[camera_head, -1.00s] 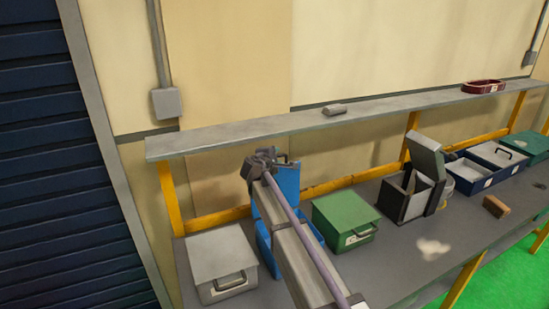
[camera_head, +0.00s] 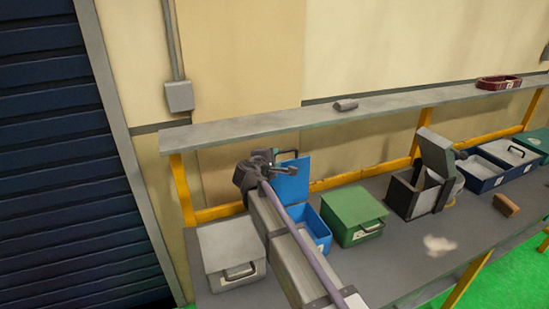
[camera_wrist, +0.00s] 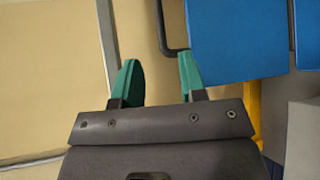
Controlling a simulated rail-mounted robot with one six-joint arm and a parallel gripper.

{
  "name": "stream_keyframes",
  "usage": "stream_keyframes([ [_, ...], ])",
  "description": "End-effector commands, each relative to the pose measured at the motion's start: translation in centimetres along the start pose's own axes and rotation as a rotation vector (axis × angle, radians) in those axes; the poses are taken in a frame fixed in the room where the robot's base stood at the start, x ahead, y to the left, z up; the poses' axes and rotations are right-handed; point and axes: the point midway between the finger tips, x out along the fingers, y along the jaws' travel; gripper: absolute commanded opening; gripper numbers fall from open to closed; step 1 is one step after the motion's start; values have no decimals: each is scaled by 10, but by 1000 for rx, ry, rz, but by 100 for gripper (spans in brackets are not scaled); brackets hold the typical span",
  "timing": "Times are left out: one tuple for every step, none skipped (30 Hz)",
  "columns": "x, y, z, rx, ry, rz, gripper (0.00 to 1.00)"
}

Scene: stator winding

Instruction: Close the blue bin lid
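The blue bin (camera_head: 319,232) stands on the bench with its lid (camera_head: 292,182) raised upright at the back. The lid's dark handle (camera_head: 289,154) shows at its top edge. My gripper (camera_head: 283,168) is beside the lid's upper left part, and my arm hides the bin's left side. In the wrist view, my gripper (camera_wrist: 157,57) is open with two teal fingers apart. The lid (camera_wrist: 235,40) lies right of the fingers, and its handle (camera_wrist: 162,28) shows ahead, between the fingertips in the picture. I cannot tell whether a finger touches the lid.
A grey box (camera_head: 231,246) stands left of the blue bin, and a green box (camera_head: 354,211) stands close on its right. A black open bin (camera_head: 405,196) is farther right. A shelf (camera_head: 235,134) runs above the bench behind the lid.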

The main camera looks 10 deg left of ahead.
Motion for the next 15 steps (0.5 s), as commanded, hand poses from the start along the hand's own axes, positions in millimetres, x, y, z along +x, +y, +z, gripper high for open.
stream_keyframes([
  [6, -1, 7, 3, -11, -3, 38],
  [11, -2, 15, 6, -22, -6, 38],
  [22, -4, 28, 12, -42, -12, 38],
  [31, -6, 42, 17, -63, -18, 38],
  [43, -9, 58, 29, -83, -29, 38],
  [60, -20, 81, 85, -99, -80, 38],
  [72, -31, 95, 147, -98, -133, 38],
  [80, -42, 105, 217, -92, -184, 38],
  [89, -55, 115, 324, -81, -255, 38],
  [95, -65, 122, 410, -72, -307, 38],
  [100, -74, 127, 501, -62, -360, 38],
  [105, -86, 132, 632, -47, -432, 38],
  [108, -93, 135, 737, -35, -488, 38],
  [110, -100, 136, 847, -21, -545, 38],
  [112, -106, 137, 1007, -2, -626, 38],
])
